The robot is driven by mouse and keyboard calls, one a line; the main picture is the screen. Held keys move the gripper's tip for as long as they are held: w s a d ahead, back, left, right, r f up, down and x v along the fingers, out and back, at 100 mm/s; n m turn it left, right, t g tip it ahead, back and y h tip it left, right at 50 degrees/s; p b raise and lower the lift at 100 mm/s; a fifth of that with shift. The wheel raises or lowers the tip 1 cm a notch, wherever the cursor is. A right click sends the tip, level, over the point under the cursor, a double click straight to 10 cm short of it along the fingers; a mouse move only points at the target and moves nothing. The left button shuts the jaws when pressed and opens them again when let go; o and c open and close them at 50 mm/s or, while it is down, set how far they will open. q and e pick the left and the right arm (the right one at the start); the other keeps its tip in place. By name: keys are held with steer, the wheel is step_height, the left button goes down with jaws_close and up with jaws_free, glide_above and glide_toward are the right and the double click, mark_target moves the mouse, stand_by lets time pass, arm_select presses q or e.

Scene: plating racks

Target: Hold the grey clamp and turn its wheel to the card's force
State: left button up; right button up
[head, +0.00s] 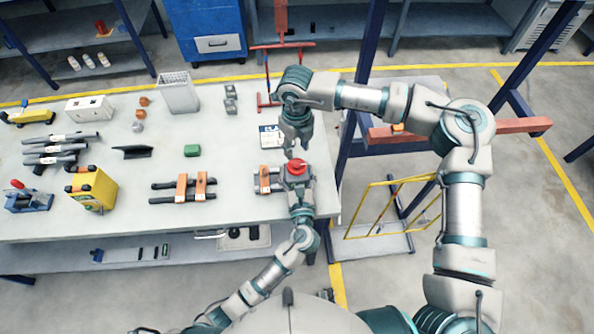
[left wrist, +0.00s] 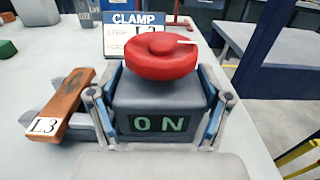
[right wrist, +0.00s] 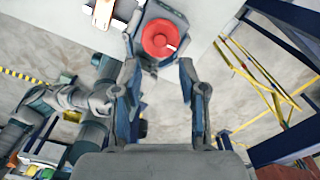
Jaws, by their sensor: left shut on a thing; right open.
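The grey clamp (left wrist: 165,103) stands upright on the table, with a red wheel (left wrist: 162,56) on top and a display that appears to read "0 N". In the left wrist view my left gripper (left wrist: 160,105) is shut on the clamp's grey body, one finger on each side. The wheel also shows in the head view (head: 296,166). My right gripper (right wrist: 158,75) is open and empty above the clamp, pointing down; the wheel lies ahead of its fingertips, apart from them. The card (head: 272,137) headed "CLAMP" stands behind; the wheel partly hides its lower lines.
An orange block labelled L3 (left wrist: 58,103) on dark bars lies left of the clamp. Similar bars with orange blocks (head: 183,187), a green block (head: 192,150) and a yellow box (head: 92,188) are further left. The table's right edge and a blue post (head: 352,130) are close by.

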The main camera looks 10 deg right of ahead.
mark_target(297, 165)
steer(key=o, duration=0.8)
steer(key=shift+r+n, duration=0.1)
steer(key=shift+n, duration=0.3)
steer(key=shift+o, duration=0.2)
steer(key=n, duration=0.3)
steer(key=shift+a+r, duration=0.15)
steer(key=shift+r, duration=0.15)
steer(key=f+n, duration=0.3)
steer(key=n, duration=0.2)
steer(key=f+n, duration=0.3)
steer(key=n, duration=0.3)
steer(key=f+n, duration=0.3)
steer(key=n, duration=0.3)
steer(key=shift+w+d, duration=0.1)
steer(key=shift+d, duration=0.1)
steer(key=c, duration=1.2)
